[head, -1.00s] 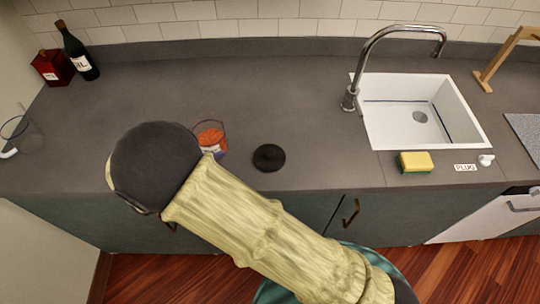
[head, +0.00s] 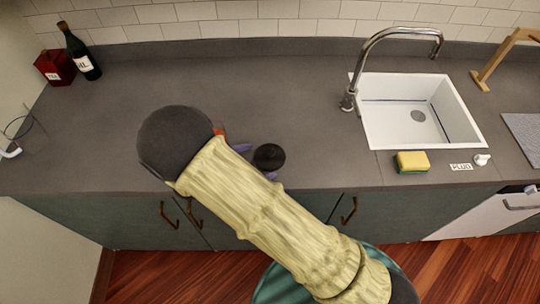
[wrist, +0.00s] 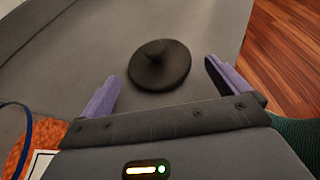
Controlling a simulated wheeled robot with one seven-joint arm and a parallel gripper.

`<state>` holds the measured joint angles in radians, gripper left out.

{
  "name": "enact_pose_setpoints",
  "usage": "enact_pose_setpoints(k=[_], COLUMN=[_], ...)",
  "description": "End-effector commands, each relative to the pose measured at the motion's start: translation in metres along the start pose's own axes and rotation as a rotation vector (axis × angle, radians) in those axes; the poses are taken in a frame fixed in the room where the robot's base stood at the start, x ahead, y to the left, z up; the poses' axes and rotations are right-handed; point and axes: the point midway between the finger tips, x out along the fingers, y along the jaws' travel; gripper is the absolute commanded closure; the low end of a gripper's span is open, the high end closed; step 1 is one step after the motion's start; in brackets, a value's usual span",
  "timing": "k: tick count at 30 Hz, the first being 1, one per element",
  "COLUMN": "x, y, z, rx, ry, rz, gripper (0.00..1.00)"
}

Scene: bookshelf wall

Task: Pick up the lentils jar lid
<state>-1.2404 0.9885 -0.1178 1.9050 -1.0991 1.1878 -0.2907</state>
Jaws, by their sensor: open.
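The lid (head: 269,157) is a round, dark disc with a knob, lying flat on the grey counter near its front edge. In the wrist view the lid (wrist: 159,65) lies ahead of and between the two purple fingers of my gripper (wrist: 162,85), apart from both. My gripper (head: 256,163) is open and empty, with its fingers just left of and below the lid in the head view. The jar of orange lentils (wrist: 50,130) shows in part at the wrist view's lower left. In the head view my arm hides nearly all of it.
A white sink (head: 375,134) with a tall faucet (head: 352,75) is to the right, with a yellow sponge (head: 412,161) in front. A bottle (head: 80,52) and red box (head: 54,67) stand at the back left, and a clear glass (head: 30,135) at the left edge. The counter behind the lid is clear.

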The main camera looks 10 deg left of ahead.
Motion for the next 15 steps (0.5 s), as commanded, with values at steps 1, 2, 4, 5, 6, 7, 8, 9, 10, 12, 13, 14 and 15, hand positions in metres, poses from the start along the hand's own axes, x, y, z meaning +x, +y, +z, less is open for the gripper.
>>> enact_pose_setpoints(k=[1, 2, 4, 5, 6, 7, 8, 9, 10, 12, 13, 14, 15], x=[0.007, 0.011, 0.022, 0.027, 0.033, 0.036, 0.039, 0.042, 0.043, 0.044, 0.044, 0.044, 0.044], y=[0.000, 0.000, 0.002, 0.002, 0.002, 0.002, 0.002, 0.002, 0.002, 0.002, 0.002, 0.002, 0.002], z=[0.003, 0.004, 0.005, 0.004, 0.004, 0.004, 0.003, 0.003, 0.003, 0.002, 0.002, 0.002, 0.002], rx=[-0.001, -0.001, -0.001, -0.002, -0.001, 0.000, 0.000, 0.000, 0.000, 0.000, 0.000, 0.000, 0.000], ry=[-0.002, -0.003, -0.001, -0.002, -0.003, -0.002, -0.001, -0.001, -0.001, -0.001, -0.001, -0.001, -0.001], rz=[-0.004, -0.006, -0.005, -0.005, -0.005, -0.004, -0.004, -0.003, -0.002, -0.001, -0.001, -0.001, -0.001], gripper=[0.00, 0.00, 0.00, 0.00, 0.00, 0.00, 0.00, 0.00, 0.00, 0.00, 0.00, 0.00, 0.00])
